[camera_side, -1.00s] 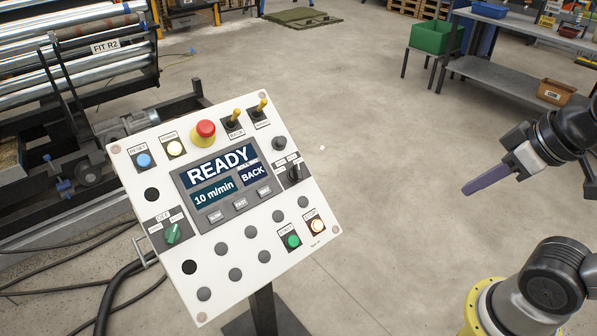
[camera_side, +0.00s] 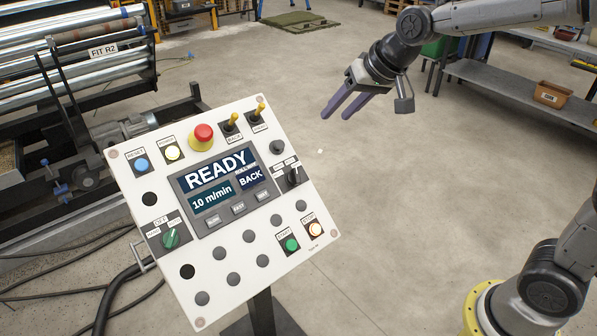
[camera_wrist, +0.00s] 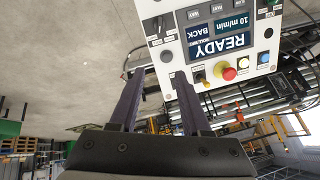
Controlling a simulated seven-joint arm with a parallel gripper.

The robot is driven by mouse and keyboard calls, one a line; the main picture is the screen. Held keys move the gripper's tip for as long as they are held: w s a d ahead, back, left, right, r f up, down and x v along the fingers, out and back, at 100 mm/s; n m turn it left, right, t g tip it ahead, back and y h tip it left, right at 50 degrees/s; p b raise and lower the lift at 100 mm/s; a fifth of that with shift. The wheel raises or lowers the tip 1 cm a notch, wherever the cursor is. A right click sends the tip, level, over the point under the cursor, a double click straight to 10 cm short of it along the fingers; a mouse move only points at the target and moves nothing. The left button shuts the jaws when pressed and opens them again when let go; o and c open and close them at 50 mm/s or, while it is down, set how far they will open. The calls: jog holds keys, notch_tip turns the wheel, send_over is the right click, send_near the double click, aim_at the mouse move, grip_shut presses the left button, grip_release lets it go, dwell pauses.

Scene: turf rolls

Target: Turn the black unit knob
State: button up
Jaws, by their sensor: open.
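The control panel (camera_side: 205,290) is a tilted white board on a stand. The black unit knob (camera_side: 293,176) sits at its right edge on a dark plate, right of the screen (camera_side: 222,183), which reads READY, 10 m/min and BACK. My gripper (camera_side: 334,115) is in the air above and right of the panel, apart from it, with two purple fingers open and empty. In the wrist view the fingers (camera_wrist: 156,82) are spread, and the panel (camera_wrist: 168,72) appears upside down beyond them. A dark knob (camera_wrist: 153,41) shows near its left edge there.
A green selector (camera_side: 171,238) is at the lower left. The roller machine (camera_side: 70,60) stands at left. Open floor (camera_side: 420,190) lies right of the panel.

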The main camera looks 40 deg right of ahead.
jog(key=g, duration=0.2)
send_near(297, 174)
jog(key=x, duration=0.9)
grip_shut()
